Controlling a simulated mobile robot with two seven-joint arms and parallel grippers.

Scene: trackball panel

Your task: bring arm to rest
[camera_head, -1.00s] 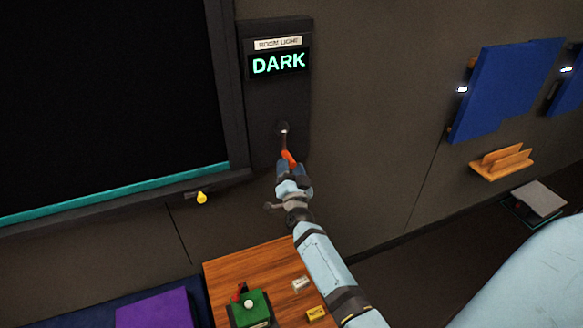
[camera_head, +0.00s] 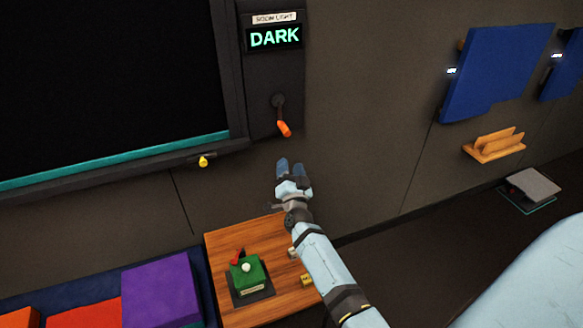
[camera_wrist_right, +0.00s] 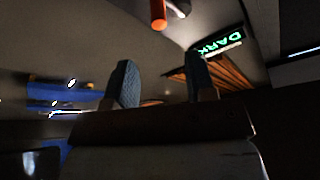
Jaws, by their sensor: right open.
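My right arm comes in from the lower right in the head view. Its gripper (camera_head: 290,168) is open and empty, a little below and apart from the orange-tipped switch lever (camera_head: 283,128). The lever hangs down from the dark wall panel (camera_head: 258,80), whose display (camera_head: 275,38) reads DARK in green under a ROOM LIGHT label. In the right wrist view the two blue fingers stand apart, with nothing between them, and the orange lever end (camera_wrist_right: 158,14) is beyond them at the top. My left gripper is not seen.
Below the gripper is a wooden table (camera_head: 222,252) with a green trackball box (camera_head: 247,273) and small labelled blocks. Purple (camera_head: 160,290) and orange blocks lie at the lower left. A yellow knob (camera_head: 203,161) sticks out under the black board. A wooden wall holder (camera_head: 494,146) is at right.

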